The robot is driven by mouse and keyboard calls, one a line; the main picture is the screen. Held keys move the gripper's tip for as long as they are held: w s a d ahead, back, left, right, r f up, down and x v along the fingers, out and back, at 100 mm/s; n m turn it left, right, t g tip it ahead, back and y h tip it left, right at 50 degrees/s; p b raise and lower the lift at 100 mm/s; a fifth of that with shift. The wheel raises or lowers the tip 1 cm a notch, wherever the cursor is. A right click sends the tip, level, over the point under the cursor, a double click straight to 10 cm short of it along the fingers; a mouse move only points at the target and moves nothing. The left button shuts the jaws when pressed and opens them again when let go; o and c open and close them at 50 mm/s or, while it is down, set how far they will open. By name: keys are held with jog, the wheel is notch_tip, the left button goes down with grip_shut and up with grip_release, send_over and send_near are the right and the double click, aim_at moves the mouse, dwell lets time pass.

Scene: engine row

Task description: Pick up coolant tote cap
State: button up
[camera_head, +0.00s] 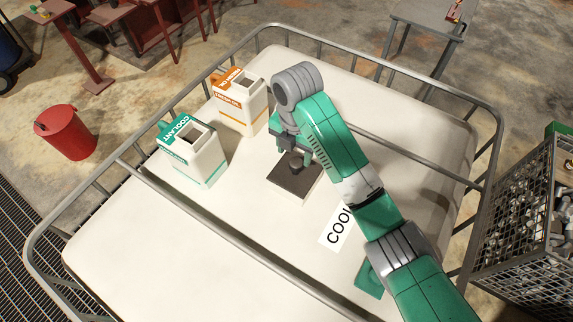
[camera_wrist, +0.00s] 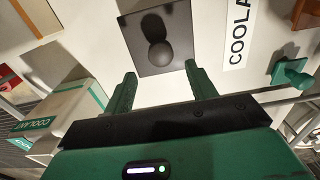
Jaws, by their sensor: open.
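The coolant tote cap, a dark square plate with a rounded dark knob, sits on a low white raised block on top of the white tote (camera_head: 130,230). It shows in the head view (camera_head: 290,182) and at the top of the wrist view (camera_wrist: 137,55). My gripper (camera_head: 294,149) is open and empty, close to the knob. In the wrist view its two green fingers (camera_wrist: 160,72) are apart, with the knob just ahead of the gap between them. I cannot tell whether a finger touches it. A "COOLANT" label (camera_head: 338,228) lies beside it, partly hidden by my arm.
A coolant jug (camera_head: 207,165) and an orange-marked jug (camera_head: 240,118) stand left of the cap. A green knobbed part (camera_wrist: 291,73) lies past the label. A metal rail frame (camera_head: 215,232) surrounds the tote. A red bucket (camera_head: 68,135) stands on the floor.

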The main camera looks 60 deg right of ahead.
aim_at(296, 162)
notch_tip(296, 162, down, 3)
jog(key=shift+a+r+b, duration=0.1)
jog(key=shift+r+b, duration=0.05)
jog(key=shift+b, duration=0.7)
jog(key=shift+s+f+b, duration=0.1)
jog(key=shift+f+b, duration=0.45)
jog(key=shift+f, duration=0.2)
jog(key=shift+s+d+f+p, duration=0.1)
jog(key=shift+d+f+p, duration=0.2)
jog(key=shift+d+p, duration=0.1)
jog(key=shift+f, duration=1.4)
jog(key=c, duration=1.1)
